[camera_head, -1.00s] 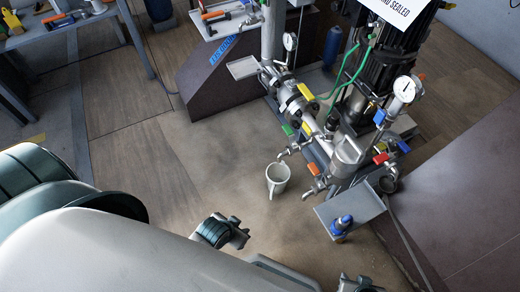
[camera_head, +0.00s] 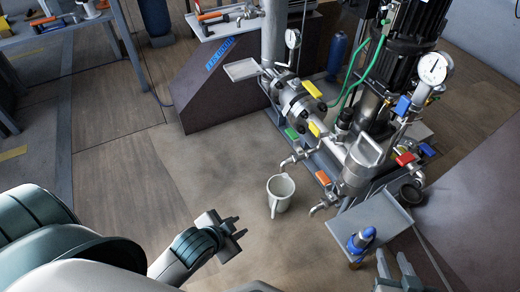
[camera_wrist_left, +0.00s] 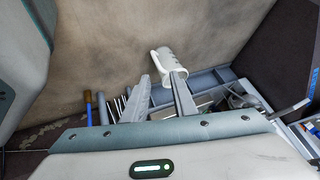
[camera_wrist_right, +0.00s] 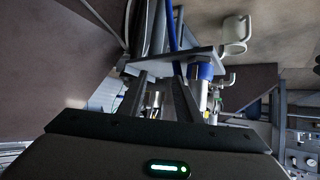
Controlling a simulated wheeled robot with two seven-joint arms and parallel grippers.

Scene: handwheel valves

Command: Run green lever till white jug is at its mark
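The white jug (camera_head: 280,192) is upright, with its open top below a small tap spout (camera_head: 288,160). No mark or liquid level can be made out. The green lever (camera_head: 291,134) sits on the pipework just above that tap. My left gripper (camera_head: 238,227) is open and empty, left of and nearer than the jug. The left wrist view shows the jug (camera_wrist_left: 170,66) beyond the parted fingers. My right gripper (camera_head: 394,264) is open at the lower right, below the small grey shelf. The right wrist view shows the jug (camera_wrist_right: 235,36) at upper right.
An orange lever (camera_head: 323,178) and tap stand right of the jug. Yellow (camera_head: 313,89), red (camera_head: 405,159) and blue levers are on the pipes. Floor left of the jug is clear.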

